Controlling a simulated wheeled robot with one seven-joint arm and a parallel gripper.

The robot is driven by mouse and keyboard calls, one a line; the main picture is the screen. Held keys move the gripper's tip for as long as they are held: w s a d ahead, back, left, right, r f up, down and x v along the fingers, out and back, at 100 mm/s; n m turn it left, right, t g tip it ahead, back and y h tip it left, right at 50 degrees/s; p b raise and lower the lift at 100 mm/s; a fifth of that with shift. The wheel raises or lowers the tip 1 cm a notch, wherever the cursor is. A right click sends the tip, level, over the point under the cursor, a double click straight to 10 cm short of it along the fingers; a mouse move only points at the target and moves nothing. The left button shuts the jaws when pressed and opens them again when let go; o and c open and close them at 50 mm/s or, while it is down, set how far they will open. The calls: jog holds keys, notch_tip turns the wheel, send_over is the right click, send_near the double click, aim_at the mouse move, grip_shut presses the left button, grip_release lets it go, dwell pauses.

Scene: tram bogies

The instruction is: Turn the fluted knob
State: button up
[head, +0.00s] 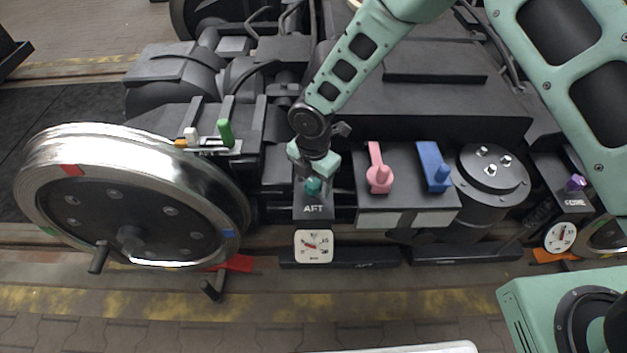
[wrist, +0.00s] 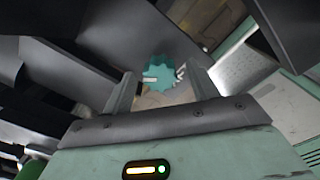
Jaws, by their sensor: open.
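The fluted knob (head: 313,187) is teal and sits on the dark box marked AFT, below my gripper (head: 314,172) in the head view. In the wrist view the knob (wrist: 159,68) shows a scalloped edge and a pale mark on its face. It lies just beyond and between the two fingers of my gripper (wrist: 161,86). The fingers are apart, with nothing held between them. I cannot tell whether either finger touches the knob. A white dial gauge (head: 314,246) with a red needle is below the AFT box.
Right of the knob stand a pink lever (head: 379,173) and a blue lever (head: 436,168). A green lever (head: 226,132) is at left, above a large steel wheel (head: 130,195). A purple knob (head: 575,183) and a second gauge (head: 560,237) are at far right.

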jog(key=c, duration=1)
jog(key=shift+m, duration=0.4)
